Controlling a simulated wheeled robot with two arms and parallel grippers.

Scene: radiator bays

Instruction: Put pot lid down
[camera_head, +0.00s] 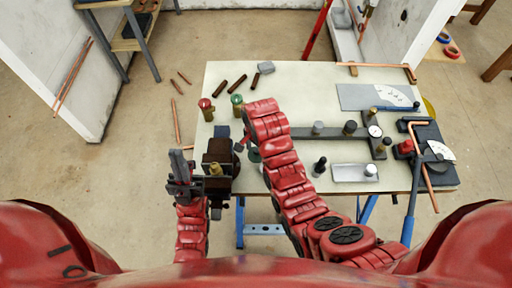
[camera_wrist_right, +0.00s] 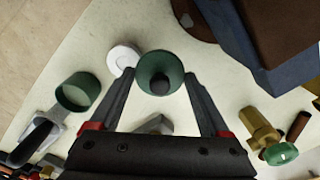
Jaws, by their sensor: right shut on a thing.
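In the right wrist view, the pot lid (camera_wrist_right: 153,66) is a round green piece with a dark knob. It sits between the fingertips of my right gripper (camera_wrist_right: 160,83), which is shut on it. An open green cup-like pot (camera_wrist_right: 76,93) stands to the left, apart from the lid. In the head view, my right arm hides most of its gripper (camera_head: 241,144) near the table's front left; a bit of green (camera_head: 254,155) shows beside the arm. My left gripper (camera_head: 181,165) is upright off the table's left edge, holding nothing visible; its finger gap is unclear.
A dark brown vise-like block (camera_head: 218,151) stands at the table's front left corner, close to both grippers. Red-capped (camera_head: 205,104) and green-capped (camera_head: 237,100) brass valves stand behind. A white disc (camera_wrist_right: 122,58) lies near the lid. The pale tabletop (camera_head: 310,86) is clear at the back middle.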

